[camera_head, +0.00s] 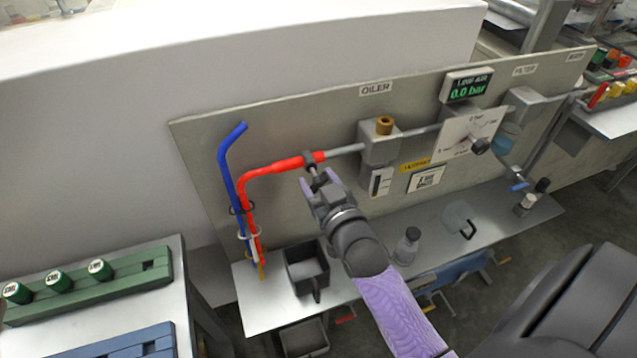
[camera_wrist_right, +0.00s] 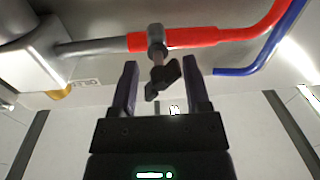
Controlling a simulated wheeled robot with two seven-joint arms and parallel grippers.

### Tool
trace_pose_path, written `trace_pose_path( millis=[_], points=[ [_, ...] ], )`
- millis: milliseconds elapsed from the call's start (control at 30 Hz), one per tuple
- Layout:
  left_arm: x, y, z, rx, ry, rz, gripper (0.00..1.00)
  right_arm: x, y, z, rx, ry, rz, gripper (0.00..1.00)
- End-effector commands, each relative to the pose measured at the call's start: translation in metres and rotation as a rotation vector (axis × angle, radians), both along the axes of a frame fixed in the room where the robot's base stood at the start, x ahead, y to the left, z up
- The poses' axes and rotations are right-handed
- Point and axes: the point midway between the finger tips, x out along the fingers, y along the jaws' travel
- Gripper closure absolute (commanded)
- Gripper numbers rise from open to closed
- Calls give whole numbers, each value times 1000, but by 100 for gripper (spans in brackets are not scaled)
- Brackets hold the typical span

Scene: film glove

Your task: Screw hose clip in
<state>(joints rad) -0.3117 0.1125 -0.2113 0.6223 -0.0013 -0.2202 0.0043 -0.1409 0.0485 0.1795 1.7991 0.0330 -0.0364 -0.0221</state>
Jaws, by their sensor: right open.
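A hose clip (camera_head: 310,160) with a screw sits around the red hose (camera_head: 275,168), near where the hose meets the grey pipe (camera_head: 346,149). In the right wrist view the clip (camera_wrist_right: 156,36) shows with its dark wing-shaped screw head (camera_wrist_right: 164,78) pointing toward me. My right gripper (camera_head: 321,182) is just below the clip in the head view. In the right wrist view its two fingers (camera_wrist_right: 164,88) stand open on either side of the screw head, with gaps on both sides. My left gripper is not in view.
A blue hose (camera_head: 231,175) hangs left of the red one. An oiler block (camera_head: 380,145) and a gauge plate (camera_head: 468,138) are on the panel. A grey open bin (camera_head: 305,268), a bottle (camera_head: 407,246) and a clear jug (camera_head: 458,217) stand on the shelf (camera_head: 262,308) below.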

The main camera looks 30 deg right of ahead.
Motion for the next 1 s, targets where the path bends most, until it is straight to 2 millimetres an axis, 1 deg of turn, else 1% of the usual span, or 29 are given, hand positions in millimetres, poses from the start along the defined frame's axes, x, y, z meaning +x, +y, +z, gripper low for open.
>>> trace_pose_path(
  millis=[267,300,467,500,533,567,1000],
  points=[
    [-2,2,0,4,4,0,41,2,0,0,0,0,0,39],
    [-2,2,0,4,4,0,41,2,0,0,0,0,0,48],
    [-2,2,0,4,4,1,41,2,0,0,0,0,0,82],
    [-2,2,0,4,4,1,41,2,0,0,0,0,0,90],
    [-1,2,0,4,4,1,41,2,0,0,0,0,0,97],
    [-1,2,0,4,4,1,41,2,0,0,0,0,0,100],
    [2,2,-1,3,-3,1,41,1,0,-1,1,2,1,100]
  ],
)
